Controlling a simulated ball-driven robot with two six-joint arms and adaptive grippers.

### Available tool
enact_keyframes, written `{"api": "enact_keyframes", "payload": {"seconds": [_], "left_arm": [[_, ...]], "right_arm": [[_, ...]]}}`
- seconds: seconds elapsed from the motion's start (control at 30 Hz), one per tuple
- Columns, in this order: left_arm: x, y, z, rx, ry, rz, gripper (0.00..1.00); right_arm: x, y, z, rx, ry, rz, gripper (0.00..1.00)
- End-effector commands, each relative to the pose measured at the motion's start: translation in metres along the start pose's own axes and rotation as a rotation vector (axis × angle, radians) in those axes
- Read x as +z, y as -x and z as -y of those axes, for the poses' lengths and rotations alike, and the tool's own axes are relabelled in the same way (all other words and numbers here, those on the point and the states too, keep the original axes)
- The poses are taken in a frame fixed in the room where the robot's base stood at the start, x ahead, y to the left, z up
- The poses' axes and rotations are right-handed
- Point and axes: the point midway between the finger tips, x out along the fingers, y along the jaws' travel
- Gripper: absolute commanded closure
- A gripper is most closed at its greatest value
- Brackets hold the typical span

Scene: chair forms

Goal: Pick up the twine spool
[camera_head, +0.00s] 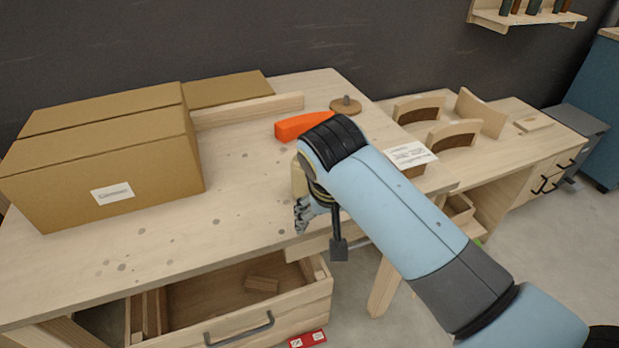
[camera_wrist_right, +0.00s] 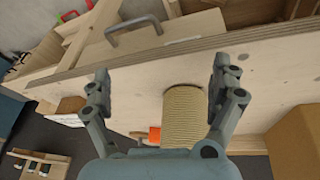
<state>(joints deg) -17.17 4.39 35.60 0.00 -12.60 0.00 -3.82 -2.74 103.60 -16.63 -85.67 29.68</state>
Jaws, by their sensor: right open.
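The twine spool (camera_wrist_right: 185,115) is a tan, ribbed cylinder on the pale wooden tabletop. The gripper is open and holds nothing. In the head view my right gripper (camera_head: 318,225) is at the front edge of the table, and only a tan sliver of the spool (camera_head: 297,182) shows behind it; my arm hides the rest. My left gripper is not in view.
Cardboard boxes (camera_head: 150,165) fill the table's left side. An orange tool (camera_head: 298,127) and a round wooden piece (camera_head: 345,107) lie behind my right wrist. An open drawer (camera_head: 235,325) juts out below the front edge. The tabletop's middle is clear.

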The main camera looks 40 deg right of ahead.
Motion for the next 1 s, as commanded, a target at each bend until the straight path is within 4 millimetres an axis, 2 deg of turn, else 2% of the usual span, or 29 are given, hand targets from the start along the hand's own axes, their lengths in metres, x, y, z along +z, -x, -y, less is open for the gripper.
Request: {"api": "enact_keyframes", "payload": {"seconds": [0.03,0.2,0.3,0.37,0.47,0.63,0.87,1.0], "left_arm": [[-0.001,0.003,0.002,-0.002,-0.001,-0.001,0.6],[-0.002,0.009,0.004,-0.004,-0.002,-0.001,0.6],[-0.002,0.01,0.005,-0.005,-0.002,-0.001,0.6],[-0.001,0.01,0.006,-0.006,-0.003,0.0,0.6],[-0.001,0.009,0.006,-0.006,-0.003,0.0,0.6],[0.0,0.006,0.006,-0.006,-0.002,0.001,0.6],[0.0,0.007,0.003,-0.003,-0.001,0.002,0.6],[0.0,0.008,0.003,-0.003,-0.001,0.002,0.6]], "right_arm": [[-0.019,0.017,0.01,0.005,-0.065,-0.011,0.06],[-0.069,0.066,0.034,0.049,-0.311,-0.031,0.06],[-0.087,0.084,0.044,0.069,-0.414,-0.04,0.06],[-0.093,0.087,0.047,0.078,-0.448,-0.042,0.06],[-0.096,0.076,0.047,0.086,-0.469,-0.043,0.06],[-0.096,0.048,0.044,0.086,-0.469,-0.044,0.06],[-0.097,0.028,0.041,0.084,-0.468,-0.043,0.06],[-0.098,0.006,0.034,0.086,-0.467,-0.043,0.06]]}}
